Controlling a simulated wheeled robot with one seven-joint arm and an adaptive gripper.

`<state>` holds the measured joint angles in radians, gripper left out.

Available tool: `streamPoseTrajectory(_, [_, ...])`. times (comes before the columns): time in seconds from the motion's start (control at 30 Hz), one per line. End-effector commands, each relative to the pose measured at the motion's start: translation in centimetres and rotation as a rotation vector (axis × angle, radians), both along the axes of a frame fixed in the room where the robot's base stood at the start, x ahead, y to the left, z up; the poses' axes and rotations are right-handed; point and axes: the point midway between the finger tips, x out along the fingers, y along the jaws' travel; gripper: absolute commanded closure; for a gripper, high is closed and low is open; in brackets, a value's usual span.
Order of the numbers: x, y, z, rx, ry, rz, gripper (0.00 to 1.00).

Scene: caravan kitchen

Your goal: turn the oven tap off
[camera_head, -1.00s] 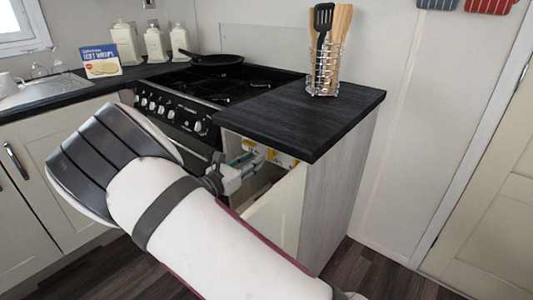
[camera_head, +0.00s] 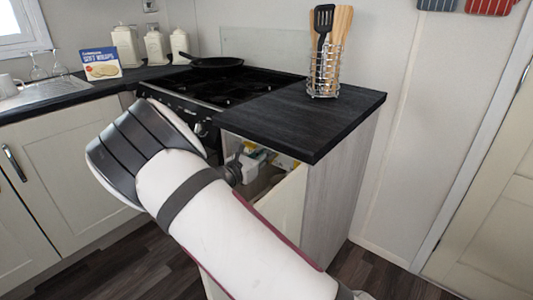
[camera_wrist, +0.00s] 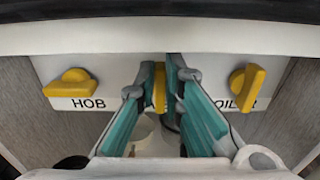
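In the wrist view, three yellow taps sit on a pale panel. The middle one, the oven tap (camera_wrist: 159,90), points up and down, and its label is mostly hidden by my fingers. My gripper (camera_wrist: 160,76) has one teal finger on each side of this tap, close against it, with no clear gap at the tips. The tap marked HOB (camera_wrist: 71,84) lies nearly sideways at the left. The right tap (camera_wrist: 247,88), its label partly covered, stands nearly upright. In the head view my arm hides the oven tap and the fingers.
The taps are inside an open cupboard under a dark worktop (camera_head: 300,115). The cupboard's open door (camera_head: 281,207) stands beside my forearm. A utensil rack (camera_head: 323,75) stands on the worktop. Left of it is the black hob (camera_head: 225,88) with a frying pan (camera_head: 216,62).

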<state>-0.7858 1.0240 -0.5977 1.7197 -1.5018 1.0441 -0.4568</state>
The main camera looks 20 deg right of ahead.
Motion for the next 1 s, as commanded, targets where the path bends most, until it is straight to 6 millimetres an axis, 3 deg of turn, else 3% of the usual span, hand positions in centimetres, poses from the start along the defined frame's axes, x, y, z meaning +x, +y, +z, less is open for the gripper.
streamPoseTrajectory(0.47, [-0.13, -0.06, -0.01, 0.042, -0.058, 0.001, 1.0])
streamPoseTrajectory(1.0, [-0.86, -0.57, -0.41, 0.31, -0.423, 0.0, 1.0])
